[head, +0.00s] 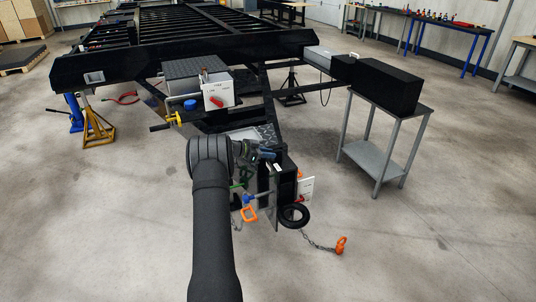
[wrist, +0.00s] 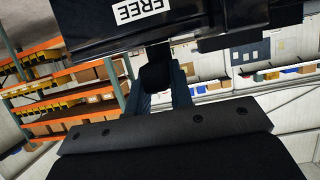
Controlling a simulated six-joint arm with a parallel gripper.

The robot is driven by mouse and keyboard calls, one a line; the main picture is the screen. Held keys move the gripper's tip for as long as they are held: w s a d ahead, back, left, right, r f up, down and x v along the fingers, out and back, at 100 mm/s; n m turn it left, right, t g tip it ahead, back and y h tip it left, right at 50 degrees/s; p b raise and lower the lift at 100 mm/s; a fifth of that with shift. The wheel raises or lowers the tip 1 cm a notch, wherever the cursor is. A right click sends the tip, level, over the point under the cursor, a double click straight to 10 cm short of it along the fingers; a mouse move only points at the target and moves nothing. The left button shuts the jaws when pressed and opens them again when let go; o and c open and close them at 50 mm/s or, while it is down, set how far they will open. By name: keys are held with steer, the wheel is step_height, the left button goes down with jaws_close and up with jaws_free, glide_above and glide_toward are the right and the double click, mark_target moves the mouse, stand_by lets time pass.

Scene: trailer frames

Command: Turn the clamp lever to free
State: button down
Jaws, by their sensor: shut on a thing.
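My gripper (head: 266,156) is at the front of the trailer tongue, beside the upright black block (head: 286,178) there. In the wrist view its two blue-grey fingers (wrist: 156,92) are shut on a dark knob-like piece, which I take as the clamp lever (wrist: 155,70). Any other label and the lever's pivot are not visible. In the head view the lever is too small to make out.
A black ring (head: 295,216) and a chain with an orange hook (head: 341,245) are low at the tongue. A grey side table (head: 371,160) with a black box (head: 389,86) stands to the right. A yellow jack stand (head: 98,128) is left.

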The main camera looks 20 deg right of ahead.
steer(key=shift+d+r, duration=0.15)
steer(key=shift+r, duration=0.05)
steer(key=c, duration=1.3)
jaws_free()
steer(key=shift+f, duration=0.1)
steer(key=v, duration=1.7)
steer(key=shift+a, duration=0.3)
steer(key=shift+d, duration=0.1)
steer(key=x, duration=1.7)
steer(key=shift+d+f, duration=0.1)
steer(key=shift+d, duration=0.05)
